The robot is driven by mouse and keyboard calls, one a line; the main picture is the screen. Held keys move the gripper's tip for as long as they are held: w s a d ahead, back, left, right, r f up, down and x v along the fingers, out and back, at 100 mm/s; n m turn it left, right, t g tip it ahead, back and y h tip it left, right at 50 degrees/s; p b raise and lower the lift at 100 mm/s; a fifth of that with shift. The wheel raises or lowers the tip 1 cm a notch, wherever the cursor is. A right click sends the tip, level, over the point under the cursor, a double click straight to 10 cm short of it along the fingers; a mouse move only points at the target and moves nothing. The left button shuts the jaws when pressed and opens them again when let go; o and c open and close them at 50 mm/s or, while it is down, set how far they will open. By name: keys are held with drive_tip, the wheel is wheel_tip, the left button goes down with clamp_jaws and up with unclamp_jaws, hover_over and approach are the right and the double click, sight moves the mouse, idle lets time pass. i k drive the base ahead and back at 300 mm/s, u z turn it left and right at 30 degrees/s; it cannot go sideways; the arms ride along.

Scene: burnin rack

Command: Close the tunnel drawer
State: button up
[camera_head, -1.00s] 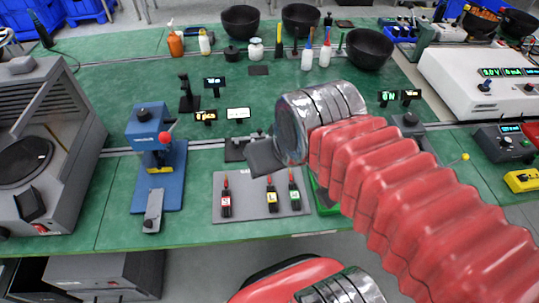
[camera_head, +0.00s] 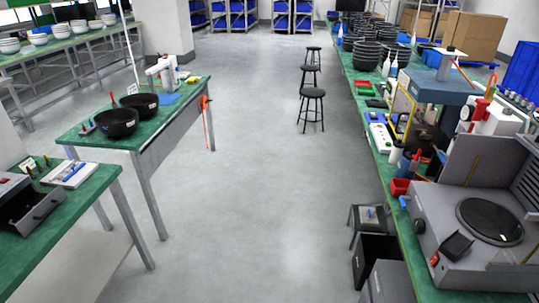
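No label marks the tunnel drawer, so I cannot tell for certain which thing it is. At the left edge, a grey box (camera_head: 10,185) on a green bench has an open drawer (camera_head: 38,212) pulled out at its front, with a dark inside. Under the right bench, a dark open drawer or bin (camera_head: 375,250) stands out, with a grey box front (camera_head: 390,285) just below it. My gripper and arm are not in this view.
A wide grey floor aisle (camera_head: 250,200) lies clear between the benches. Black stools (camera_head: 312,93) stand further back. A green bench with black bowls (camera_head: 117,123) is at the left. A grey machine with a round dark plate (camera_head: 490,222) sits on the right bench (camera_head: 410,235).

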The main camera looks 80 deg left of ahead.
sight(24, 218)
drive_tip(key=u, duration=4.4)
drive_tip(key=i, duration=0.4)
drive_tip(key=z, duration=0.1)
